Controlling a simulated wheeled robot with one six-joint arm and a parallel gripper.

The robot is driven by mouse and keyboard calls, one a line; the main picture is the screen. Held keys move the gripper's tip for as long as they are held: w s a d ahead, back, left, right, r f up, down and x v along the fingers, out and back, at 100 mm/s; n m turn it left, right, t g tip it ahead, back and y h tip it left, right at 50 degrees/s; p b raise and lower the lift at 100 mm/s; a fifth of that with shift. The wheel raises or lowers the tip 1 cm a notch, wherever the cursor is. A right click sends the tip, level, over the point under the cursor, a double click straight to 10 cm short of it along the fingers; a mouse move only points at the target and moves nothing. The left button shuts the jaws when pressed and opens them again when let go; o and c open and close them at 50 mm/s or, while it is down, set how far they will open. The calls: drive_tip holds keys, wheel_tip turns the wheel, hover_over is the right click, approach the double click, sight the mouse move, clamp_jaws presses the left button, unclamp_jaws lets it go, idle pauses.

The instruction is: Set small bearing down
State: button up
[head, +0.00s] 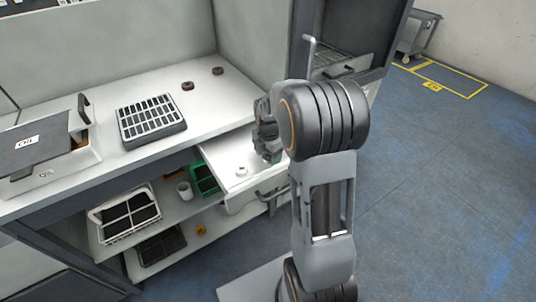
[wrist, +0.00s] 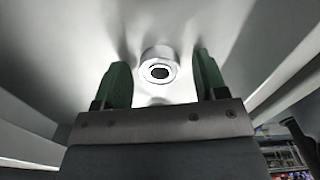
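The small bearing (wrist: 159,72), a light metal ring with a dark centre, shows between and beyond my gripper's fingertips in the wrist view. My gripper (wrist: 161,60) has two green fingers spread apart, with a visible gap on each side of the bearing. In the head view, a small pale ring that looks like the bearing (head: 241,171) lies in the open white drawer (head: 222,149). My gripper (head: 266,135) is above the drawer's right part there, and its fingertips cannot be made out.
A dark grid tray (head: 151,119) and two brown rings (head: 187,86) (head: 218,71) are on the worktop. A box labelled OIL (head: 45,150) is at left. Below the worktop is a shelf with a white basket (head: 125,217), a green crate (head: 204,180) and a cup (head: 185,190).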

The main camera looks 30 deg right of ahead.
sight(268, 156)
drive_tip(key=shift+r, duration=0.1)
wheel_tip(268, 156, up, 12)
drive_tip(key=p, duration=0.2)
drive_tip(key=s+a+m+t, duration=0.1)
drive_tip(key=s+a+m, duration=0.3)
drive_tip(key=s+m, duration=0.3)
drive_tip(key=s+a+f+m+t, duration=0.1)
drive_tip(key=s+a+m, duration=0.4)
drive_tip(key=m, duration=0.9)
drive_tip(key=shift+s+a+f+m+t, duration=0.2)
drive_tip(key=shift+s+m+t, duration=0.25)
drive_tip(key=shift+s, duration=1.3)
wheel_tip(268, 156, up, 10)
drive_tip(key=p, duration=0.8)
drive_tip(key=shift+s+t, duration=0.15)
drive_tip(key=shift+t, duration=0.2)
